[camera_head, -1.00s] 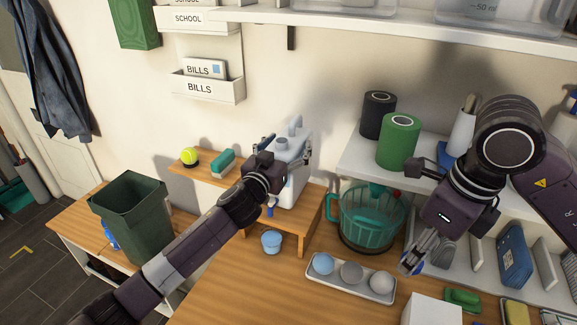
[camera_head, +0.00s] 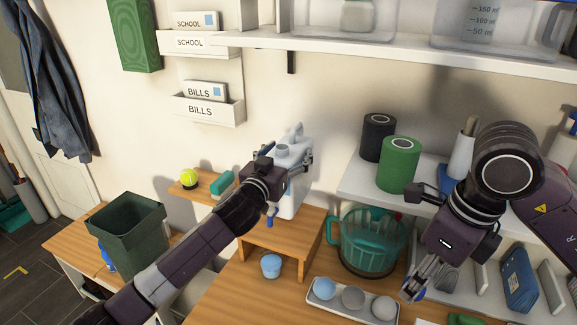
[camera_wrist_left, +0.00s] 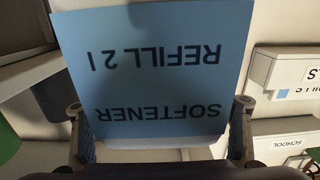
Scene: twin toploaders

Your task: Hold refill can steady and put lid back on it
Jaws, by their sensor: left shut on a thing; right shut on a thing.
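The refill can (camera_head: 291,201) is a white jug with a handle, standing upright at the wooden stand (camera_head: 268,237) in the head view. My left gripper (camera_head: 287,172) is shut on its upper part. In the left wrist view, the can's blue label (camera_wrist_left: 160,75) reads "SOFTENER REFILL 2 l" upside down between the fingers. Whether its base touches the stand is unclear. My right gripper (camera_head: 413,290) is low at the right, shut on a small blue thing, seemingly the lid (camera_head: 421,293), mostly hidden by the fingers. It is well apart from the can.
A teal-handled clear jug (camera_head: 370,243) stands between the can and my right gripper. In front are a small blue cup (camera_head: 271,266) and a white tray (camera_head: 325,304) of balls. A green canister (camera_head: 398,164) stands on the shelf behind. A white wall shelf (camera_head: 400,40) hangs above.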

